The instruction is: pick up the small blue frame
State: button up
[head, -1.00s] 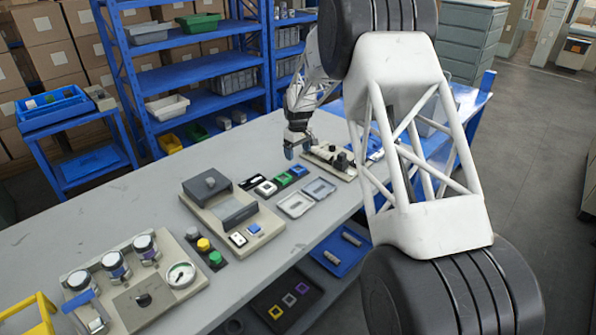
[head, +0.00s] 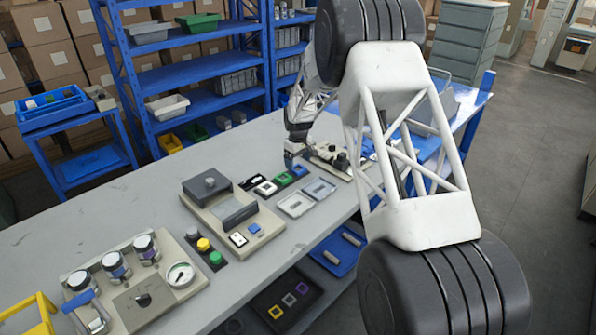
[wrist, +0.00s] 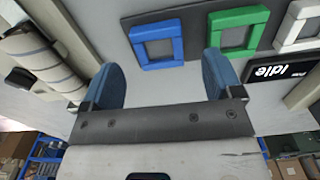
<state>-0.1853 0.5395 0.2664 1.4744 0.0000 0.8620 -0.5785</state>
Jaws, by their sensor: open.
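The small blue frame (head: 299,171) lies at the right end of a row of small frames on the grey table. In the wrist view the blue frame (wrist: 160,65) is a square ring with a grey centre, just beyond the gap between my fingers. My gripper (wrist: 161,76) is open and empty, with one blue finger to each side of the frame's line. In the head view my gripper (head: 292,157) hangs close above and behind the blue frame. I cannot tell its exact height.
A green frame (wrist: 243,17) sits beside the blue one, then a white frame (wrist: 299,20). A black label reading "idle" (wrist: 285,74) is near them. Two grey trays (head: 296,205) lie in front. A beige fixture (head: 333,163) stands close on the right.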

aim_at(298, 169)
jog(key=shift+f, duration=1.65)
jog(key=c, duration=1)
